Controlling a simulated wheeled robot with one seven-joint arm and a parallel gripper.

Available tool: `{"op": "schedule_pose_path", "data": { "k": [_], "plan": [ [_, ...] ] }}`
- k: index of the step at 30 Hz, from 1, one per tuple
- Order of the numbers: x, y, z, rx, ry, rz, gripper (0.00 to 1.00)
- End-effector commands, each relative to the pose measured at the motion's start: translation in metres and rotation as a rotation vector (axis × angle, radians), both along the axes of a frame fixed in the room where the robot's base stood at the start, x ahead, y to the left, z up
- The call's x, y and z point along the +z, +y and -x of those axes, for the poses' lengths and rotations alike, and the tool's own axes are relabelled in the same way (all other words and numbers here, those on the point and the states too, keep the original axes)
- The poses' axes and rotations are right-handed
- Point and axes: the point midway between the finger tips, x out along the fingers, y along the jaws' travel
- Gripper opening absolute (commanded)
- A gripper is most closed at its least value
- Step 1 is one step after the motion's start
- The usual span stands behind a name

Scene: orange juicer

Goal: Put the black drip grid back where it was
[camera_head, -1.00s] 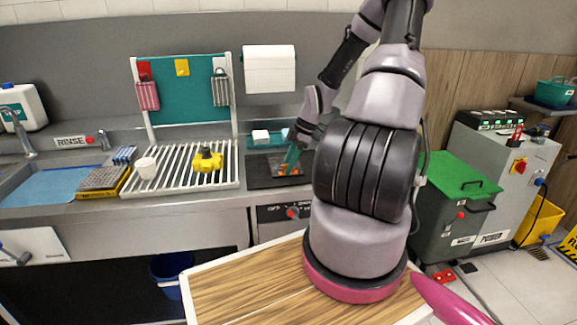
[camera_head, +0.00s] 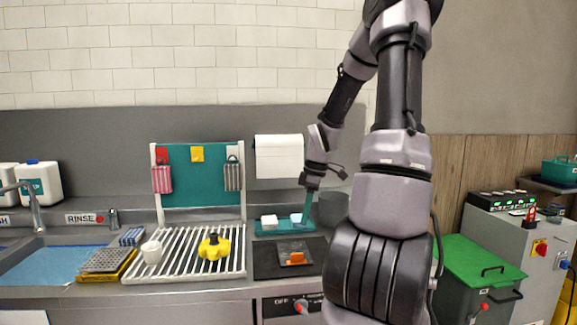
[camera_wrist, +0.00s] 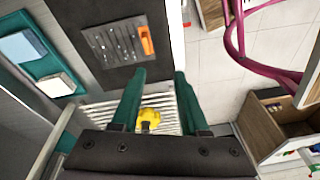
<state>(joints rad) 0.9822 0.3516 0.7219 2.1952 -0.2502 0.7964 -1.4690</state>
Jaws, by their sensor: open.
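A dark slotted plate with an orange block-like handle, which looks like the drip grid (camera_head: 297,262), lies flat on a black mat (camera_head: 265,262) on the counter. In the wrist view the slotted plate (camera_wrist: 112,46) shows whole on the black mat (camera_wrist: 125,78), its orange part at one edge. My gripper (camera_head: 306,208) is raised above the counter, apart from the plate. In the wrist view its two teal fingers (camera_wrist: 158,75) are wide apart with nothing between them. A yellow knobbed part (camera_wrist: 149,118) shows far below, beyond the fingers.
A grey perforated plate lies over a yellow tray (camera_head: 122,270) near the sink.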

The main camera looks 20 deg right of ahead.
Motion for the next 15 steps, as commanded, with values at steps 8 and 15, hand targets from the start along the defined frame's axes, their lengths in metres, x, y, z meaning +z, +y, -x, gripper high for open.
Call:
{"op": "schedule_pose_path", "data": {
  "k": [8, 15],
  "plan": [
    [0.091, 0.055, 0.035, -0.475, -0.065, 0.153, 0.44],
    [0.167, 0.104, 0.086, -0.898, -0.218, 0.020, 0.44]
  ]
}}
